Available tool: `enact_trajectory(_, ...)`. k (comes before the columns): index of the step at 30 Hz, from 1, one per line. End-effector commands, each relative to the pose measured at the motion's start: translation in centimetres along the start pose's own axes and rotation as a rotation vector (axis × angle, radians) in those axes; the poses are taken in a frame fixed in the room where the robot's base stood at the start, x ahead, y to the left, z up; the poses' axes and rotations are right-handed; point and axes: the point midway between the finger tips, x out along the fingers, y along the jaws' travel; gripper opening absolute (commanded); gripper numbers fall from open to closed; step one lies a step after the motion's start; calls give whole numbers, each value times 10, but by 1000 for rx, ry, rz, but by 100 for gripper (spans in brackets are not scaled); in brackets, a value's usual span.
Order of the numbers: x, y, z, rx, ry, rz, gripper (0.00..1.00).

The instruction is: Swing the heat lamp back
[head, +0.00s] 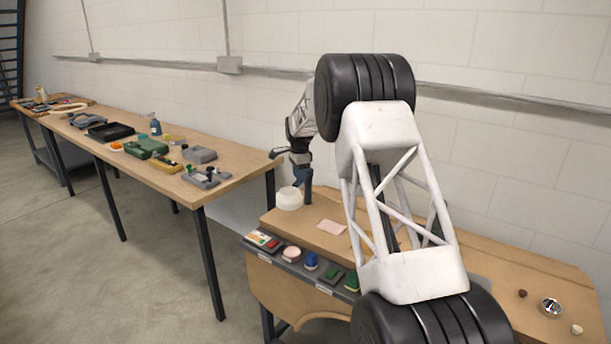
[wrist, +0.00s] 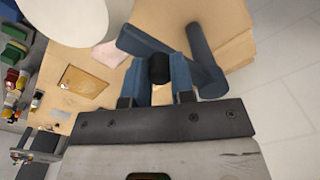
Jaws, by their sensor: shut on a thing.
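The heat lamp appears to be the white round shade (head: 289,198) with a blue post (head: 307,184) beside it at the bench's left end. In the wrist view the white shade (wrist: 66,18) fills the upper left corner, and the blue post (wrist: 204,58) joins a blue bar (wrist: 150,42). My gripper (wrist: 157,76) is shut on a black knob (wrist: 160,67) by the blue bar. How the knob joins the lamp is hidden. In the head view my gripper (head: 300,160) is above the bench beside the post, its fingertips hard to make out.
A pink sheet (head: 331,227) lies on the bench right of the shade. A grey strip (head: 302,264) with several small coloured items runs along the front. A long table (head: 231,165) with trays stands left. The wall is close behind.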

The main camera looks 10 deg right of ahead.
Motion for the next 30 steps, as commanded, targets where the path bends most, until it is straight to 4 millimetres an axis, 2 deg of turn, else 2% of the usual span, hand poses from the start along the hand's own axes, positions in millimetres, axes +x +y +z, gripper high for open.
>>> enact_trajectory(15,0,-36,22,488,4,-1,0)
enact_trajectory(24,0,-57,25,742,7,-1,0)
enact_trajectory(30,0,-66,24,852,8,-2,0)
